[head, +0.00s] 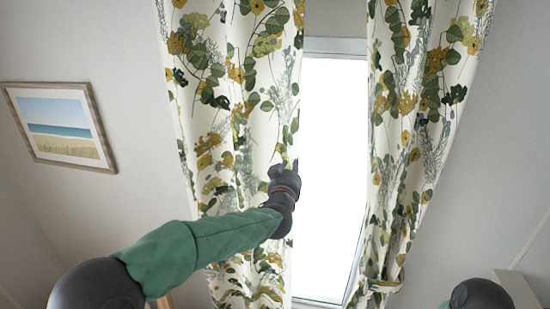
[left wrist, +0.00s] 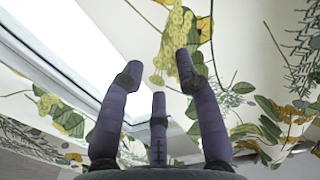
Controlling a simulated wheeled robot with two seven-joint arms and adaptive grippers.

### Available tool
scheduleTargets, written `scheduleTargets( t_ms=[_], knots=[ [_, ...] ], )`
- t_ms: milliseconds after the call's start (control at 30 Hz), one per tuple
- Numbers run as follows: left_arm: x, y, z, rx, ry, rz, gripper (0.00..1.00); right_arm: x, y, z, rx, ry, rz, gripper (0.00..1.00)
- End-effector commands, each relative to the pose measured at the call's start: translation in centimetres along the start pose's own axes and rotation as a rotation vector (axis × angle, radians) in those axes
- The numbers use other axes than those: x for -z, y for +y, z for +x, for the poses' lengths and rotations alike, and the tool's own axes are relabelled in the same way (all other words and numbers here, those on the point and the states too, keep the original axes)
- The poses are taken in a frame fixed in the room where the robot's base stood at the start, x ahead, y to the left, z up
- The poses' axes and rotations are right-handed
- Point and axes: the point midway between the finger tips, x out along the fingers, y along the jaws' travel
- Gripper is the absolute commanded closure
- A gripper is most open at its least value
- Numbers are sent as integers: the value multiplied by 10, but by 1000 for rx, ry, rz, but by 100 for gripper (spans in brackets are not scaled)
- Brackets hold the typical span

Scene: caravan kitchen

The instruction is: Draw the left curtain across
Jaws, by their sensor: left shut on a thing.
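The left curtain (head: 235,105), white with green and yellow leaf print, hangs in folds over the left part of the window (head: 330,150). My left gripper (head: 287,168) is at the curtain's inner edge, about halfway down the visible cloth, and is shut on it. In the left wrist view the dark fingers (left wrist: 160,76) point up at the printed cloth (left wrist: 150,15), with the bright window to the left; the exact pinch on the fabric is hard to see. My right gripper is not in view.
The right curtain (head: 415,100) hangs on the window's other side, gathered low by a tieback (head: 384,285). A bright strip of bare window lies between the curtains. A framed beach picture (head: 62,126) hangs on the left wall.

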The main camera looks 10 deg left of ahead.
Motion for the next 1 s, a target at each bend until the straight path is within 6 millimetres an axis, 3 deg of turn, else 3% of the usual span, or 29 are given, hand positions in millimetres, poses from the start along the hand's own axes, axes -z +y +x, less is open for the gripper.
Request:
scheduleTargets(
  t_ms=[367, 400, 467, 833, 1000],
  knots=[
    [1, 7, 0, -1, 2, 1, 100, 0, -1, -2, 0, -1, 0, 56],
    [0, 8, 0, -2, 2, 1, 62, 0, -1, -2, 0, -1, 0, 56],
    [0, 8, 0, -2, 2, 1, 45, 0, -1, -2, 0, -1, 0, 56],
    [0, 6, -1, 1, 1, 1, 43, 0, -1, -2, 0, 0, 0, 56],
    [1, 7, -14, -1, 2, 1, 43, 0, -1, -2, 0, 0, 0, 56]
  ],
)
